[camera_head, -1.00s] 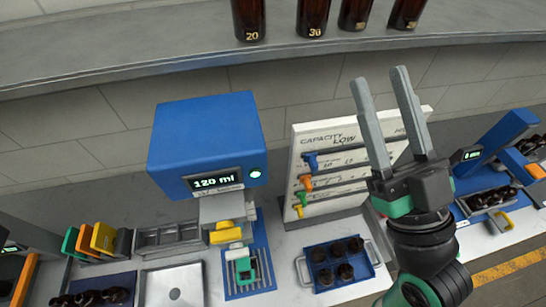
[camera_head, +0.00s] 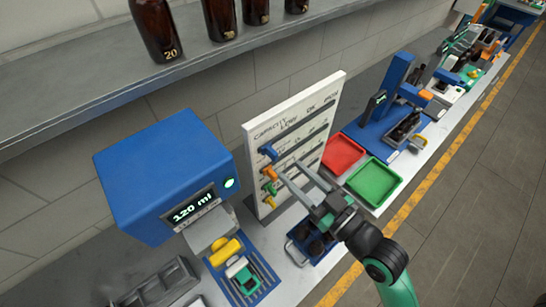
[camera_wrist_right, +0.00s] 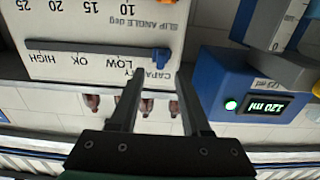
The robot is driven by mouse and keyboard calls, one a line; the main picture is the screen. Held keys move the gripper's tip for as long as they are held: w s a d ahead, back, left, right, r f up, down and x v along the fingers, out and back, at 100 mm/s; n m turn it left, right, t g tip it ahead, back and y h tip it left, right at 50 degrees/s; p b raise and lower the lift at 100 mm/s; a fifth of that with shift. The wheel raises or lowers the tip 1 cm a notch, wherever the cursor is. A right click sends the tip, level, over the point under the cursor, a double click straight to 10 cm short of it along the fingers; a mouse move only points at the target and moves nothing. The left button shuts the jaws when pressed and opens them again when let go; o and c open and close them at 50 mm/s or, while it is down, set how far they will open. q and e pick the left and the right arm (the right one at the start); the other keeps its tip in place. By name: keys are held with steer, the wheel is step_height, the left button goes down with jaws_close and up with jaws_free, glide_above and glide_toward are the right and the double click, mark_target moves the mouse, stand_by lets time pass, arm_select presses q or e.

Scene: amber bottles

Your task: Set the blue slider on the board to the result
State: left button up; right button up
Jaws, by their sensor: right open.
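The white board (camera_head: 256,178) stands upright with several slider rows. Its top row is marked CAPACITY, LOW, OK, HIGH. The blue slider (camera_head: 268,152) is at the left end of that row, on the LOW side. In the right wrist view the board is upside down, and the blue slider (camera_wrist_right: 161,57) shows at the right end of its slot, between the lines of my fingers. My right gripper (camera_head: 290,168) is open and empty, with its fingers pointing at the board near the sliders. Contact cannot be told. My left gripper is not in view.
A blue machine (camera_head: 165,165) left of the board displays 120 ml. Orange (camera_head: 270,173) and green (camera_head: 270,187) sliders sit below the blue one. A red tray (camera_head: 341,153) and a green tray (camera_head: 374,183) lie right of the board. Amber bottles (camera_head: 155,30) stand on the shelf behind.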

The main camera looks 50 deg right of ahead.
mark_target(277, 158)
steer(key=w, duration=0.5)
steer(key=w+d+p, duration=0.1)
steer(key=w, duration=0.2)
steer(key=shift+r, duration=0.1)
steer(key=shift+s, duration=0.1)
jaws_close()
stand_by(0.9)
